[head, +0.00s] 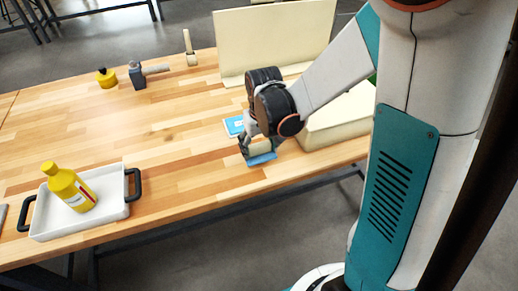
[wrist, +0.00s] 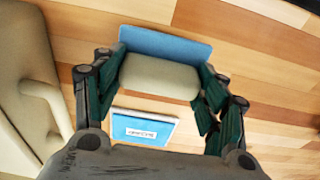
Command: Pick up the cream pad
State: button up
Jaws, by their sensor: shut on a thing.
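The cream pad (wrist: 160,76) is a rounded cream block between my fingers in the wrist view. A blue piece (wrist: 165,43) lies against its far side; I cannot tell whether the two are one object. My gripper (wrist: 163,82) is shut on the cream pad, with a teal finger at each end of it. In the head view my gripper (head: 256,145) is low over the table near its front edge. The blue piece also shows there (head: 262,159), and the pad is partly hidden by the fingers. I cannot tell whether the pad touches the table.
A blue-and-white labelled packet (head: 233,126) lies just behind my gripper. A large cream block (head: 336,124) stands close on the right, and a cream upright panel (head: 275,40) behind. A white tray (head: 112,205) with a yellow bottle (head: 72,188) is at left. The table's middle is clear.

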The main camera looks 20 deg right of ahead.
aim_at(259, 145)
notch_tip(259, 145, up, 17)
jog(key=p, duration=0.5)
jog(key=shift+s+r, duration=0.15)
jog(key=shift+r, duration=0.05)
jog(key=shift+o, duration=1.2)
jog(key=shift+f, duration=0.1)
